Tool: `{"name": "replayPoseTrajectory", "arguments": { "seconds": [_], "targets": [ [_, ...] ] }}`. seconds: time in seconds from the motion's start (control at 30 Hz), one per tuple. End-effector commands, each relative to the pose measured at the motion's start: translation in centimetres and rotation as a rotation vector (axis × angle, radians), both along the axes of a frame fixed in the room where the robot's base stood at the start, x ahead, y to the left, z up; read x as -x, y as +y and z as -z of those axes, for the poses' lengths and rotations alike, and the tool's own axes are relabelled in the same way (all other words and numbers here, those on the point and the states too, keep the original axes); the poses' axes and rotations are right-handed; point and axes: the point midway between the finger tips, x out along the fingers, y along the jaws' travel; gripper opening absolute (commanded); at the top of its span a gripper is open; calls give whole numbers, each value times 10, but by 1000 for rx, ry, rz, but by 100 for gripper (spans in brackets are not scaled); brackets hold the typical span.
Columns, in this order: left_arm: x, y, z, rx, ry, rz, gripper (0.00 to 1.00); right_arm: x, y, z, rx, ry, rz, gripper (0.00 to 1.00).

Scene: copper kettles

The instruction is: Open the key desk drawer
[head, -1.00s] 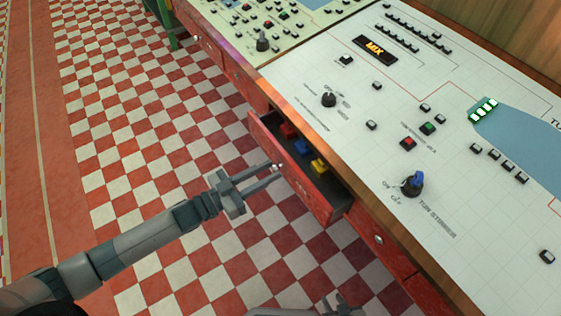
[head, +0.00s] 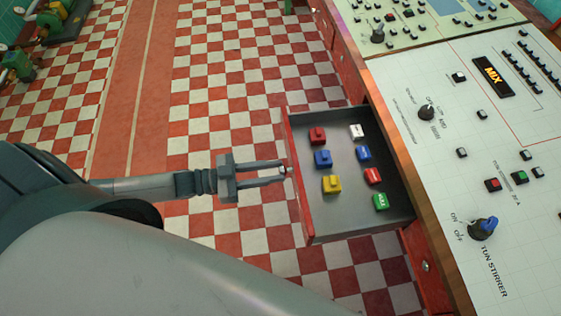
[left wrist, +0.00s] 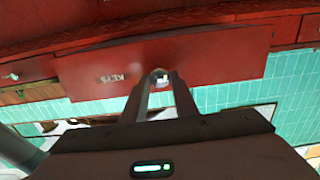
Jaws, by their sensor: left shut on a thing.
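The key desk drawer (head: 300,200) stands pulled well out from the red desk in the head view. Its grey inside holds several coloured key blocks: red (head: 317,135), blue (head: 322,158), yellow (head: 331,184), white (head: 357,131) and green (head: 380,200) among them. My left gripper (head: 287,172) is shut on the knob at the middle of the drawer front. In the left wrist view the gripper fingers (left wrist: 159,85) close around the round knob (left wrist: 159,75), beside the word KEYS on the red front (left wrist: 215,60). My right gripper does not show.
The desk top (head: 450,130) carries switches, buttons and a blue stirrer knob (head: 483,228); its wooden edge (head: 425,190) runs along the drawer's right. A closed drawer's knob (head: 425,266) shows nearer. The checkered floor (head: 230,80) left of the drawer is free.

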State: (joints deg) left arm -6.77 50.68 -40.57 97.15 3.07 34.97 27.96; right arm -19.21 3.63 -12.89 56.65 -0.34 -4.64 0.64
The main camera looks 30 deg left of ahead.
Motion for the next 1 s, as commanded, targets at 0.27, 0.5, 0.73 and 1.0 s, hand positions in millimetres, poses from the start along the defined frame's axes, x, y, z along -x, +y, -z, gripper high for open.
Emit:
{"name": "replayPoseTrajectory", "arguments": {
  "seconds": [0.27,0.5,0.73,1.0],
  "targets": [
    [0,0,0,0,0,0,0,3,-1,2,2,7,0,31],
    [0,0,0,0,0,0,44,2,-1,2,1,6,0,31],
    [0,0,0,0,0,0,44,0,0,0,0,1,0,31],
    [2,3,1,0,1,-1,44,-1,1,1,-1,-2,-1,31]
  ]
}}
